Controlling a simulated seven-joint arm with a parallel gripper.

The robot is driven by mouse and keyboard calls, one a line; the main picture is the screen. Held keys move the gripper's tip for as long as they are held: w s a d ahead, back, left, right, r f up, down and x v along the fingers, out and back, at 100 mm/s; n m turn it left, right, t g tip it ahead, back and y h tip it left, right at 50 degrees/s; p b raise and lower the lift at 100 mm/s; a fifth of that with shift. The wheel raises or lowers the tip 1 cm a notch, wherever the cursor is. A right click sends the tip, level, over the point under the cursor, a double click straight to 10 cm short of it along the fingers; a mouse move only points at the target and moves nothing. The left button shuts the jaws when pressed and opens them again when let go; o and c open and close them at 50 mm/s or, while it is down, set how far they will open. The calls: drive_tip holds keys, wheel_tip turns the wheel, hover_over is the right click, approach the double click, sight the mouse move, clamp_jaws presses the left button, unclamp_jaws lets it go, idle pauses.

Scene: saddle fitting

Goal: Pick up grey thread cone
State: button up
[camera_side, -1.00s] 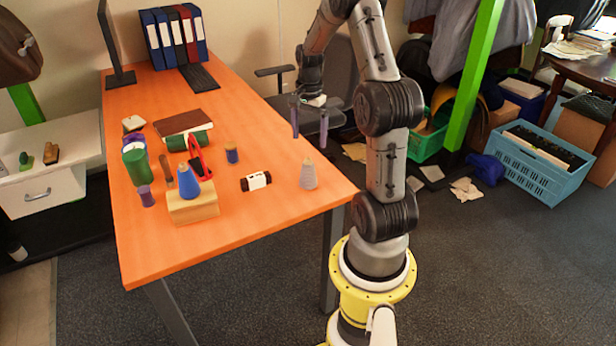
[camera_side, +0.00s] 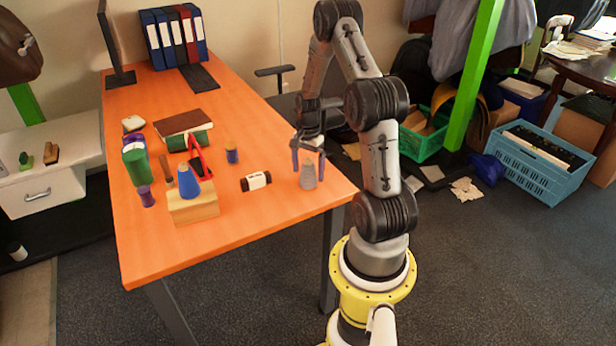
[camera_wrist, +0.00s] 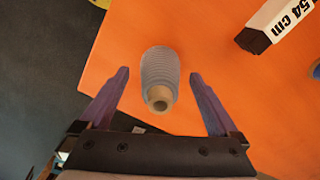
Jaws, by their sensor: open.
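The grey thread cone (camera_side: 308,175) stands upright on the orange table near its right front edge. In the wrist view the cone (camera_wrist: 160,73) shows its ribbed grey side and tan tip, lying between the lines of the two fingers and a little beyond them. My gripper (camera_side: 308,169) is open, with its purple fingers pointing down around the cone's upper part in the side view. In the wrist view my gripper (camera_wrist: 163,80) has its fingers wide apart with gaps on both sides of the cone. I cannot tell whether either finger touches it.
A blue cone (camera_side: 188,184) stands on a wooden block (camera_side: 194,207). A small blue spool (camera_side: 231,153) stands farther back. The orange table (camera_side: 270,215) is clear in front.

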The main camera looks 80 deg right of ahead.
clamp_jaws()
idle(0.5)
